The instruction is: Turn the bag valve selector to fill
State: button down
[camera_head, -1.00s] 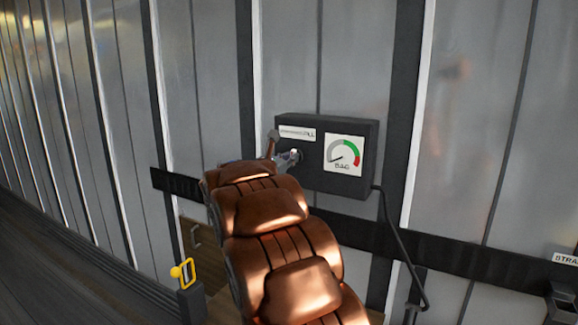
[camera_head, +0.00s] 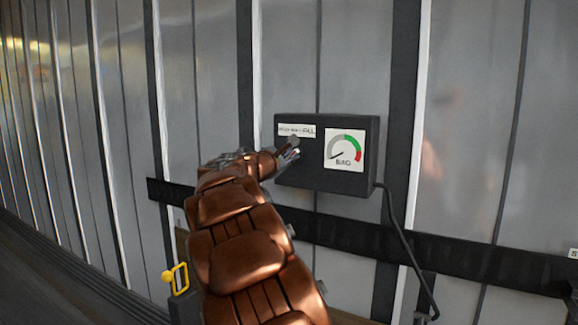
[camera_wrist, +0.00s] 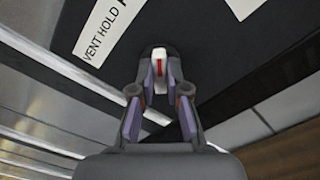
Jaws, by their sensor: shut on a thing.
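The dark bag valve box (camera_head: 310,182) is on the wall, with a white label strip (camera_head: 297,130) at its upper left. In the wrist view the label (camera_wrist: 98,30) reads "VENT HOLD" and the start of another word. The selector (camera_wrist: 159,56) is a small white lever with a red line, below the label in the picture. My gripper (camera_wrist: 159,72) is shut on the selector, a fingertip on each side. In the head view my gripper (camera_head: 288,156) is at the box's left part and mostly covers the selector. I cannot tell which word the lever points to.
A round-scale gauge (camera_head: 345,150) marked "BAG" is right of the selector, its needle at the low left. A cable (camera_head: 407,250) hangs from the box's right side. A dark rail (camera_head: 450,258) crosses the wall below. A yellow handle (camera_head: 175,277) stands at lower left.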

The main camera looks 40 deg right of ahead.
jog(key=shift+r+m+b, duration=0.1)
jog(key=shift+m+b, duration=0.25)
jog(key=shift+m, duration=0.15)
jog(key=c, duration=1.2)
grip_release()
jog(key=shift+o, duration=0.2)
jog(key=shift+a, duration=0.15)
jog(key=v, duration=1.1)
jog(key=shift+s+a, duration=0.2)
jog(key=shift+a, duration=0.15)
